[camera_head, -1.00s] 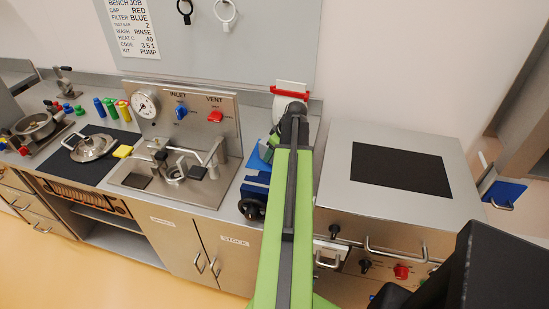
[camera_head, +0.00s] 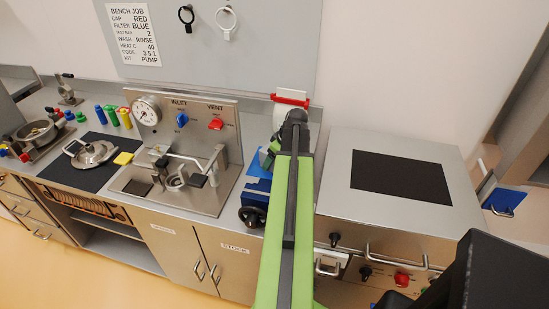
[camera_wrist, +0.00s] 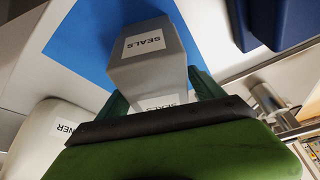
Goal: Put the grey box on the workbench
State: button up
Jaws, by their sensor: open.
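In the wrist view the grey box (camera_wrist: 152,67), labelled SEALS, sits over a blue mat (camera_wrist: 85,38). My gripper (camera_wrist: 160,92) is open, with its dark green fingers on either side of the box's near part. I cannot tell whether they touch it. In the head view my gripper (camera_head: 273,150) is over the workbench (camera_head: 233,190), just behind the blue vise (camera_head: 256,193).
A white bottle (camera_wrist: 50,135), its label ending in NER, stands left of the box in the wrist view. A dark blue block (camera_wrist: 280,20) is at upper right.

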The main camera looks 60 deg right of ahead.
jog(key=p+v, duration=0.9)
jog(key=v, duration=0.2)
jog(key=shift+w+r+p, duration=0.15)
jog(key=shift+p, duration=0.2)
jog(key=shift+s+r, duration=0.2)
jog(key=shift+f, duration=0.1)
